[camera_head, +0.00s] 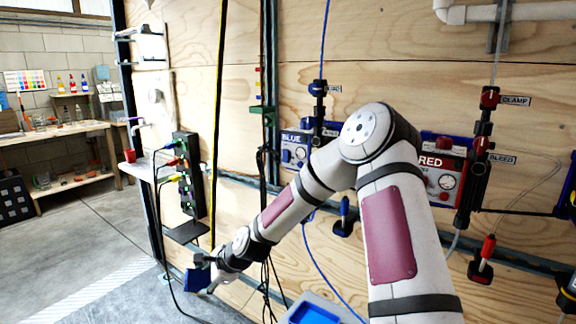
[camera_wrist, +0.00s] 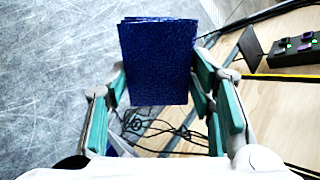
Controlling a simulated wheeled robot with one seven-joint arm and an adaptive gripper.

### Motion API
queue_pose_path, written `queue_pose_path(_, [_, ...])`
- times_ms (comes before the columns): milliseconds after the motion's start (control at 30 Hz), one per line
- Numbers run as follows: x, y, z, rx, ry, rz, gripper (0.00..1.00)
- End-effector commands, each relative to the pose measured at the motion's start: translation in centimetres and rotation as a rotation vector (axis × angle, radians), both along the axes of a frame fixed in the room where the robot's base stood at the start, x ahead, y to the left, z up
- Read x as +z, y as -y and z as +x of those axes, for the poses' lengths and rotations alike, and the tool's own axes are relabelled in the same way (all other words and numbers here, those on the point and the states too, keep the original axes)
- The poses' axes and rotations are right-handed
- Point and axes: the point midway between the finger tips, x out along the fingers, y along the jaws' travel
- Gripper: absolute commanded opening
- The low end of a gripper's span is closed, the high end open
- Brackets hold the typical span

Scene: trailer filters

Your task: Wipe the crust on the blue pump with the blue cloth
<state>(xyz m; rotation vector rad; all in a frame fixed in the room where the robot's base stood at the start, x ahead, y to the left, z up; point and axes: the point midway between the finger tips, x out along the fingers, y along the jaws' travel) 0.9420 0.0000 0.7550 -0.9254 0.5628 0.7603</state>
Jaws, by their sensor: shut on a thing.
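My gripper (camera_wrist: 162,98) is shut on the blue cloth (camera_wrist: 158,55), a dark blue folded piece held between the fingers in the wrist view. In the head view the cloth (camera_head: 197,280) hangs low at the left, at the end of my arm, with my gripper (camera_head: 207,265) above it, over the grey floor. The blue pump (camera_head: 296,149), labelled BLUE, is on the wooden wall behind my arm, up and to the right of my gripper. My arm hides part of the pump, and I cannot make out the crust.
The red pump (camera_head: 443,170) is on the wall to the right. A black power strip (camera_head: 187,175) with coloured plugs and hanging cables is on the wall above my gripper. A blue tray (camera_head: 313,314) shows at the bottom. Open floor lies at left.

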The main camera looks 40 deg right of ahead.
Motion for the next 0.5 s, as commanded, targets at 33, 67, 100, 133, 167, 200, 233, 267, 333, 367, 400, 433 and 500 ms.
queue_pose_path(33, [0.6, 0.4, 0.0, -0.041, 0.018, 0.003, 0.27])
queue_pose_path(67, [0.9, 0.6, 0.1, -0.068, 0.031, 0.01, 0.27])
queue_pose_path(100, [1.3, 0.9, 0.2, -0.105, 0.048, 0.02, 0.27])
queue_pose_path(133, [1.5, 1.1, 0.3, -0.134, 0.06, 0.02, 0.27])
queue_pose_path(167, [1.8, 1.4, 0.4, -0.162, 0.075, 0.024, 0.27])
queue_pose_path(200, [2.2, 1.7, 0.5, -0.198, 0.092, 0.032, 0.27])
queue_pose_path(233, [2.5, 2.0, 0.5, -0.227, 0.106, 0.037, 0.27])
queue_pose_path(267, [2.8, 2.2, 0.6, -0.258, 0.119, 0.038, 0.27])
queue_pose_path(333, [3.7, 3.0, 0.7, -0.328, 0.156, 0.045, 0.27])
queue_pose_path(367, [4.0, 3.3, 0.8, -0.358, 0.17, 0.048, 0.27])
queue_pose_path(400, [4.3, 3.7, 0.8, -0.396, 0.186, 0.049, 0.27])
queue_pose_path(433, [4.7, 4.0, 0.8, -0.426, 0.202, 0.05, 0.27])
queue_pose_path(500, [5.5, 4.7, 0.8, -0.494, 0.238, 0.053, 0.27])
